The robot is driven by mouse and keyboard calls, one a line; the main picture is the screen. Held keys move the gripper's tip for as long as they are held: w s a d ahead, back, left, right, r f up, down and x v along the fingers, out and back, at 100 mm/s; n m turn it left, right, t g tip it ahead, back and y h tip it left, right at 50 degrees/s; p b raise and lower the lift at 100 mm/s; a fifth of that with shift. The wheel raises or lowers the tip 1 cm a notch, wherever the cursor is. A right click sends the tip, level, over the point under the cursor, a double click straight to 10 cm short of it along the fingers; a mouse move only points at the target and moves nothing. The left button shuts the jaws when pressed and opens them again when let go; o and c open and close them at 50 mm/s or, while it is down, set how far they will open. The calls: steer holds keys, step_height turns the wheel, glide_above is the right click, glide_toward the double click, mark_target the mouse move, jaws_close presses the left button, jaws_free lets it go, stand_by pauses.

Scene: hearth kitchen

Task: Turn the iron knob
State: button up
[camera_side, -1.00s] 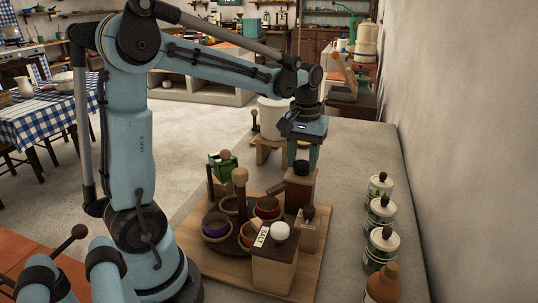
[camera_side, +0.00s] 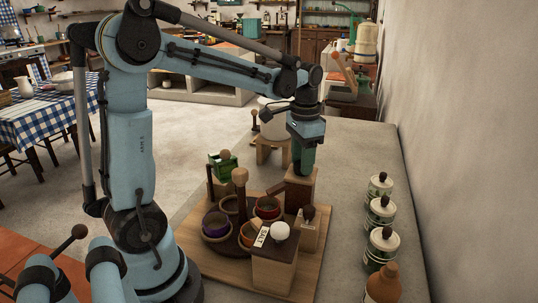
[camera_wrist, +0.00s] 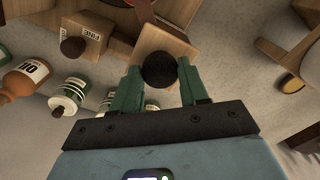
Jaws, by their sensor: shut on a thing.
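The iron knob (camera_wrist: 159,70) is round and dark. It sits on top of a wooden block (camera_side: 300,190) on the board, and the block's pale top (camera_wrist: 176,45) shows around it in the wrist view. My gripper (camera_side: 303,170) points down over the block in the side view, with its green fingers on the knob. In the wrist view the fingers of my gripper (camera_wrist: 160,76) are on either side of the knob, shut on it. In the side view the knob is hidden by the fingers.
A box marked SALT with a white ball (camera_side: 280,231) and a small box with a brown ball (camera_side: 308,213) stand in front. Green-and-white canisters (camera_side: 380,212) line the right. A white pot (camera_side: 274,118) stands behind.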

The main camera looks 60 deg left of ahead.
steer(key=shift+m, duration=0.5)
steer(key=o, duration=1.1)
steer(key=shift+c, duration=0.2)
step_height(320, 180, up, 12)
steer(key=s+d+f+n+t, duration=0.2)
steer(key=s+d+f+t, duration=0.5)
steer(key=d+f, duration=0.3)
steer(key=shift+s+f, duration=0.5)
steer(key=shift+f, duration=0.25)
